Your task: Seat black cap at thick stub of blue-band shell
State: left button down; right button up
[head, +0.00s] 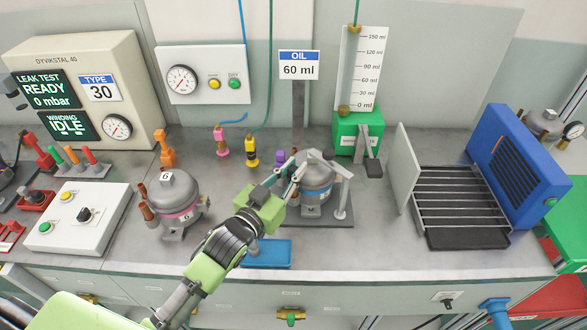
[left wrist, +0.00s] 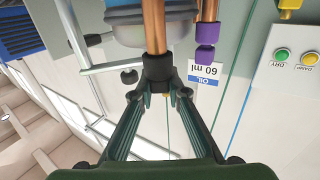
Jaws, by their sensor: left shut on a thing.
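The blue-band shell (head: 316,178) is a grey vessel on a dark plate, right of centre in the head view. Its grey body (left wrist: 130,32) is also at the top of the left wrist view. My left gripper (head: 290,182) is at its left side, shut on the black cap (left wrist: 157,73). In the left wrist view, the fingertips (left wrist: 157,94) grip the cap's end. The thick copper stub (left wrist: 154,28) runs into the cap's open side; how deep it sits I cannot tell. A thinner stub (left wrist: 208,12) beside it wears a purple cap (left wrist: 205,42). My right gripper is not in view.
A clamp post (head: 341,205) stands right of the shell, with a blue tray (head: 267,253) in front. A pink-band shell (head: 178,196) stands to the left. Pink (head: 222,142) and yellow (head: 252,152) connectors stand behind. A slatted rack (head: 460,200) is at right.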

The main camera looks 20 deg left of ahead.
pick_arm(q)
jog(key=shift+f, duration=0.2)
jog(key=shift+f+b, duration=0.35)
jog(key=shift+r, duration=0.1)
jog(key=shift+r+p, duration=0.4)
jog(key=shift+p, duration=0.3)
